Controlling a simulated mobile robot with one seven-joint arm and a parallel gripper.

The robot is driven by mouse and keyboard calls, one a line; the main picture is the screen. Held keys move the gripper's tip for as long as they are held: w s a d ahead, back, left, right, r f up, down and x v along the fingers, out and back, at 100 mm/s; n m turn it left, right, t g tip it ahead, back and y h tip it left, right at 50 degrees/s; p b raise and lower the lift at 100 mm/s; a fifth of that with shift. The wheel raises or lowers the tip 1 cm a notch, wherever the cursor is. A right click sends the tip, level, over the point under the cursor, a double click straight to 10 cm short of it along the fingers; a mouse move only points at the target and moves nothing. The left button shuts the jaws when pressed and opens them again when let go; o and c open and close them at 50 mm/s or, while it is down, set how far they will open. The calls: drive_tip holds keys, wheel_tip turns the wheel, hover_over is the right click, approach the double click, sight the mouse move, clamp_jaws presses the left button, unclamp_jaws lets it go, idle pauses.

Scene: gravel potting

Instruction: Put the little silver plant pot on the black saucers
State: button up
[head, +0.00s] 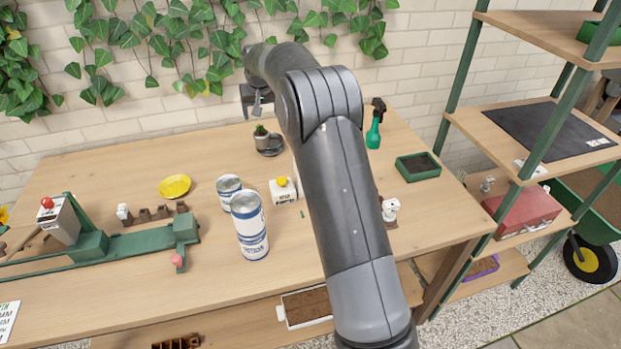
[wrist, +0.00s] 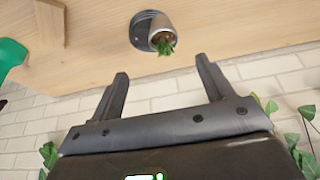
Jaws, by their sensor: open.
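The little silver plant pot (head: 261,140), with a green plant in it, stands upright near the back of the table. It also shows in the wrist view (wrist: 158,24). The black saucers (head: 274,150) are right by it, and in the wrist view a dark round rim (wrist: 137,33) shows partly behind the pot. I cannot tell whether the pot touches them or stands partly on them. My gripper (head: 256,103) is above and behind the pot. In the wrist view its two fingers (wrist: 163,74) are wide apart and empty, with the pot beyond their tips.
Two tins (head: 249,228) stand mid-table, beside a white box with a yellow knob (head: 284,190). A yellow dish (head: 174,186) lies left. A green spray bottle (head: 374,128) and green tray (head: 418,167) are right. A brick wall (head: 110,133) with ivy closes the back.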

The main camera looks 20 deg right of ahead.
drive_tip(key=s+d+r, duration=0.2)
drive_tip(key=s+r, duration=0.5)
drive_tip(key=s, duration=0.5)
drive_tip(key=s+d+r, duration=0.1)
drive_tip(key=s+r, duration=0.7)
drive_tip(key=s, duration=0.5)
drive_tip(key=s+f, duration=0.3)
drive_tip(key=s, duration=1.1)
drive_tip(key=s+d+f+t, duration=0.1)
drive_tip(key=s+f, duration=0.2)
drive_tip(key=s, duration=1.1)
drive_tip(key=shift+d, duration=0.3)
